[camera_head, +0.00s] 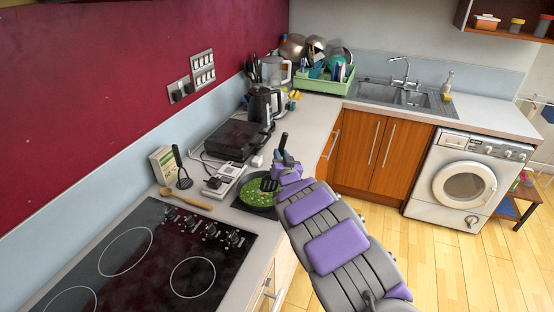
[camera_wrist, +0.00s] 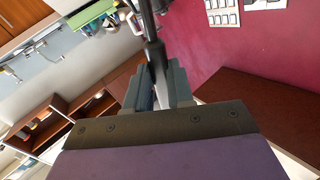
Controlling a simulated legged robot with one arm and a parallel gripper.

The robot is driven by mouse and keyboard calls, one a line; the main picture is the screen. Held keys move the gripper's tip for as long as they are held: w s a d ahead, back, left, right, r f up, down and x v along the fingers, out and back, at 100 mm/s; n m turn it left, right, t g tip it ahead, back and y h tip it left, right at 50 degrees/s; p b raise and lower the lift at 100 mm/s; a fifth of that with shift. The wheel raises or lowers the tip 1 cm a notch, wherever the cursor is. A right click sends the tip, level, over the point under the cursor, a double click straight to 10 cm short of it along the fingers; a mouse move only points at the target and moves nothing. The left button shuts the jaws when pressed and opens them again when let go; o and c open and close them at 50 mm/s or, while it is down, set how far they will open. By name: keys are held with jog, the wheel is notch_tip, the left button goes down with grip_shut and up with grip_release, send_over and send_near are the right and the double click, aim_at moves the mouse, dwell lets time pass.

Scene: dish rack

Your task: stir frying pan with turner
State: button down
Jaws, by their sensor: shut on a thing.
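The frying pan (camera_head: 243,203) sits on the counter, beside the hob's far right corner, and holds green food (camera_head: 255,187). My gripper (camera_head: 285,164) is at the pan's right side, shut on the black turner (camera_head: 284,143). The turner's handle end sticks up above the gripper, and its slotted head (camera_head: 268,185) is over the green food. I cannot tell whether the head touches the food. In the wrist view, my gripper's jaws (camera_wrist: 159,88) close around the turner's dark shaft (camera_wrist: 152,45). My arm hides the pan's right edge.
A black hob (camera_head: 150,255) lies in front left, with a wooden spoon (camera_head: 185,199) and a black masher (camera_head: 181,168) behind it. A dark grill appliance (camera_head: 232,139) and a kettle (camera_head: 262,104) stand farther back. A green dish rack (camera_head: 322,84) is near the sink.

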jog(key=shift+w+a+f+b, duration=0.1)
jog(key=shift+w+a+b, duration=0.55)
jog(key=shift+w, duration=0.45)
jog(key=shift+a, duration=0.3)
jog(key=shift+s+a+p, duration=0.15)
jog(key=shift+s+a, duration=0.05)
jog(key=shift+s, duration=0.45)
jog(key=shift+s+a+p, duration=0.15)
jog(key=shift+s, duration=0.5)
